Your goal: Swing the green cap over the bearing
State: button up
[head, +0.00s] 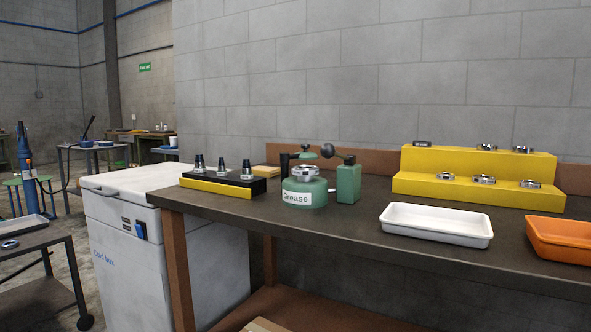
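A round green grease unit (304,193) with a white "Grease" label stands on the dark workbench. A shiny metal bearing (306,171) sits on its top. The small green cap (307,155) shows just behind and above the bearing, apart from it as far as I can see. A dark ball-ended lever (328,150) rises at the right of the cap, and a black post (284,162) stands at the left. The cap's hinge is too small to make out. My gripper is not in view.
A green container (348,184) stands close right of the grease unit. A yellow-and-black stand (223,188) with metal spindles is at the left. A white tray (436,224), an orange tray (560,238) and a yellow stepped rack (478,178) with bearings are at the right. A cold box (165,250) stands left.

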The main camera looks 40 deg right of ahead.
aim_at(284, 157)
jog(key=u, duration=1)
jog(key=k, duration=0.6)
jog(key=z, duration=1)
